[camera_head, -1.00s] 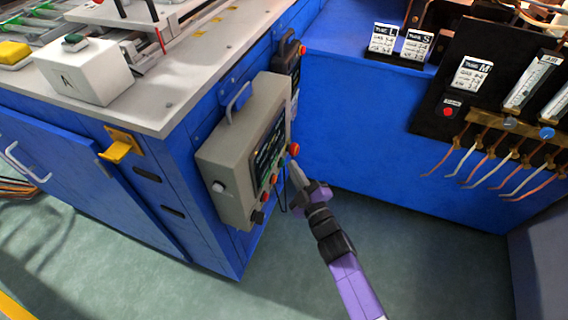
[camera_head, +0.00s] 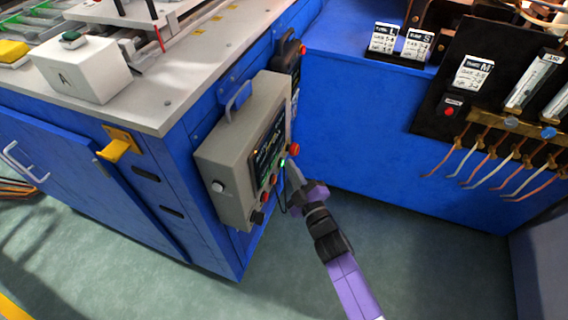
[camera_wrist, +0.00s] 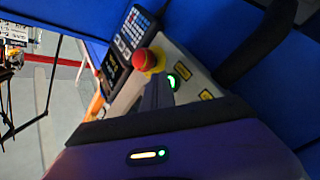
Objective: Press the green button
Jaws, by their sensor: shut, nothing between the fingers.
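The green button (camera_head: 282,162) is on the grey control panel (camera_head: 222,158) at the side of the blue machine, and it glows green. In the wrist view its lit green ring (camera_wrist: 172,81) is just right of my fingers. My gripper (camera_head: 291,170) is shut and empty, with its tips at the panel face by the green button. In the wrist view my gripper (camera_wrist: 158,88) partly covers the panel around the button. I cannot tell whether the tips touch it.
A red mushroom button (camera_head: 294,149) is just above my fingertips; it also shows in the wrist view (camera_wrist: 146,61). More buttons sit lower on the panel. A white box with another green button (camera_head: 74,40) stands on the worktop. The floor right of the panel is clear.

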